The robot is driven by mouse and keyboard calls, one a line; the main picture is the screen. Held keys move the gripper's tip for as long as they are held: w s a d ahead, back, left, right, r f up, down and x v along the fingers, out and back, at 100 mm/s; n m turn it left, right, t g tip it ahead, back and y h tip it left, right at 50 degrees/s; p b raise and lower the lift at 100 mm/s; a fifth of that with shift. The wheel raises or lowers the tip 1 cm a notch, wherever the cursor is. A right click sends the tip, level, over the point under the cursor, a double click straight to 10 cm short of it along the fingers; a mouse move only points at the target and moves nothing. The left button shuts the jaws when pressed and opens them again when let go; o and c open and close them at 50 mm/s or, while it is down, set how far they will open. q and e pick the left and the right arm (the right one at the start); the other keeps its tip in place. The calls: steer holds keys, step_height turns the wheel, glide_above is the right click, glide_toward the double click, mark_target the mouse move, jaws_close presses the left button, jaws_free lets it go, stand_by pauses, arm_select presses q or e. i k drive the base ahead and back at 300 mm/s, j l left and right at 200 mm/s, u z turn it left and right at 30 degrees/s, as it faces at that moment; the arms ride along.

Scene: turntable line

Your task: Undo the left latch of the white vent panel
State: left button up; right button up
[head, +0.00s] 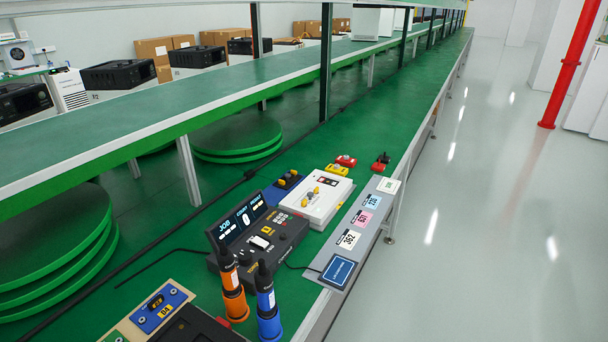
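A white panel with dark slat-like lines (72,92) stands at the far left, on the far side of the green line. It looks like a vent panel, but I cannot tell for sure, and no latch can be made out on it at this size. A flat white box with yellow knobs (325,207) lies on the near green bench; no vent slats are clear on it. Neither of my grippers is in view.
A black console with screen (259,239) sits beside the white box. Orange (234,303) and blue (269,326) holders with upright tools stand in front. A raised green shelf (150,112) runs along the left. The floor at right is clear around a red post (570,65).

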mark_target(313, 200)
steer(key=i+l+u, duration=1.3)
steer(key=l, duration=0.25)
steer(key=i+l+u, duration=0.15)
steer(key=l+u, duration=0.15)
steer(key=l, duration=0.25)
steer(key=i+l+u, duration=0.1)
steer(key=l+u, duration=0.25)
steer(key=l, duration=0.2)
steer(key=l+u, duration=0.3)
steer(key=l, duration=0.3)
steer(key=l+u, duration=0.35)
steer(key=l, duration=0.3)
